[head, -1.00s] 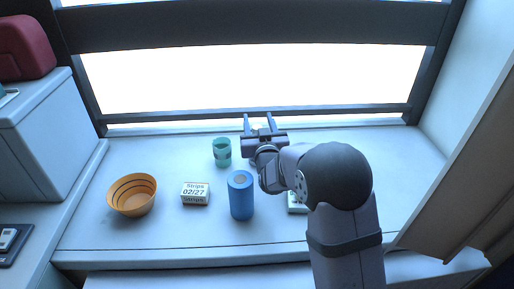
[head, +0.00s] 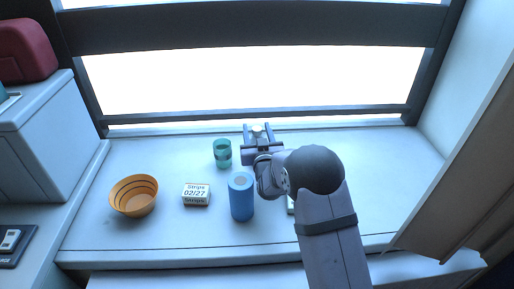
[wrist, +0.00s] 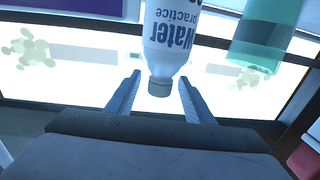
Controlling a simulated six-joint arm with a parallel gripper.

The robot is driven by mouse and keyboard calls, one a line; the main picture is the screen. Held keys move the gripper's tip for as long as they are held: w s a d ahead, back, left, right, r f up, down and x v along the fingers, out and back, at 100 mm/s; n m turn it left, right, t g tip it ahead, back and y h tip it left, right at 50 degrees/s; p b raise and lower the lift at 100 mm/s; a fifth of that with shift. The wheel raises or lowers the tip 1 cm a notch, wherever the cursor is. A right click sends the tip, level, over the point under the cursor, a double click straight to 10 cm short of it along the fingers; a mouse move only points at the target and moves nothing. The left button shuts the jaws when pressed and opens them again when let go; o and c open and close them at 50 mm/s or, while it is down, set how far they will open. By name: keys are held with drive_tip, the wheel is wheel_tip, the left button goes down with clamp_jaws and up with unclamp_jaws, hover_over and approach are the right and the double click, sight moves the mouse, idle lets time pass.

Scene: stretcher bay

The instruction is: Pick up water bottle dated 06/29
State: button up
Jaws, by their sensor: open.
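A white water bottle (wrist: 172,38) with dark "Water practice" lettering and a grey cap shows upside down in the wrist view. No date is readable on the side I see. My gripper (wrist: 160,76) is open, with one finger on each side of the bottle's cap end; I cannot tell whether either finger touches it. In the head view my gripper (head: 258,127) is at the back of the counter near the window. A small pale top shows between its jaws, and the rest of the bottle is hidden behind the gripper.
A teal cup (head: 222,153) stands just left of my gripper, and a blue cylinder (head: 241,198) stands in front. A "Strips 02/27" box (head: 196,194) and an orange bowl (head: 134,196) are farther left. A pale item (head: 291,205) is mostly hidden by my arm. The counter's right side is clear.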

clamp_jaws()
drive_tip(key=shift+r, duration=0.1)
